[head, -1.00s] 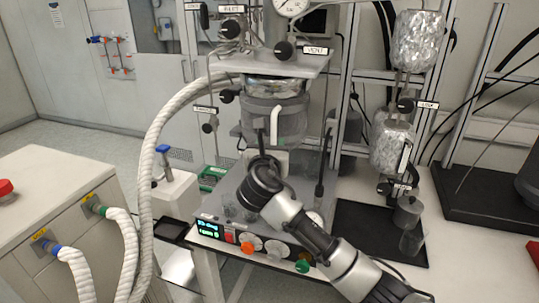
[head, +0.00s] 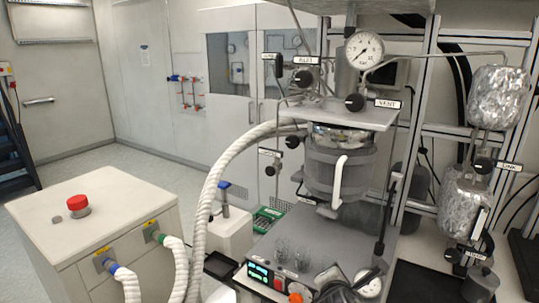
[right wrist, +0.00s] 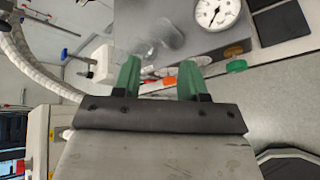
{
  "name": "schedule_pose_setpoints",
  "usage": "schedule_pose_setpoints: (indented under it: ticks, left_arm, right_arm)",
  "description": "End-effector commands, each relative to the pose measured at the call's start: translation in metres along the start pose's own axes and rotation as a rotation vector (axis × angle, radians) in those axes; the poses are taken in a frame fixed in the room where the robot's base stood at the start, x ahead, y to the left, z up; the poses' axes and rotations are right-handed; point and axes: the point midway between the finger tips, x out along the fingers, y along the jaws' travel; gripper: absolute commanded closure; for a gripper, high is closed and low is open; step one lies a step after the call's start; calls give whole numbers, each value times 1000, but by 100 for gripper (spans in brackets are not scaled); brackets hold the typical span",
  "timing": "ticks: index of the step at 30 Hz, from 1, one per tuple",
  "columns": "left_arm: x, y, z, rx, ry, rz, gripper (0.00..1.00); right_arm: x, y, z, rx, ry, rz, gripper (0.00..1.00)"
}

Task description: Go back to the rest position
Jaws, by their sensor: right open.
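My right gripper (right wrist: 160,72) shows in the right wrist view with two green fingers apart and nothing between them. Beyond its fingers are the control panel and glass beakers (right wrist: 166,36). In the head view only a dark piece of my right arm (head: 345,290) shows at the bottom edge, in front of the panel, and its fingers are hidden there. The reactor vessel (head: 325,170) stands upright under its lid plate, clear of my arm. My left gripper is not in view.
A white cabinet (head: 60,225) with a red button stands at the left, with white hoses (head: 205,205) curving beside the reactor. A pressure gauge (head: 364,50) sits above it. Foil-wrapped vessels (head: 498,97) hang at the right. Open floor (head: 120,165) lies behind the cabinet.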

Motion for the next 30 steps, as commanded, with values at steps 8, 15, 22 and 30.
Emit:
schedule_pose_setpoints:
  ticks: [8, 15, 22, 30]
  left_arm:
    - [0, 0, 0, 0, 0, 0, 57]
    - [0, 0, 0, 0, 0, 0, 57]
    - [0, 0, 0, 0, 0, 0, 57]
    - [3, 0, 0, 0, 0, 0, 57]
  right_arm:
    - [-67, -148, -53, 829, 193, -391, 58]
    - [-128, -222, -65, 1323, 136, -690, 58]
    - [-173, -260, -66, 1602, 29, -878, 58]
    - [-176, -293, -85, 1736, -58, -985, 58]
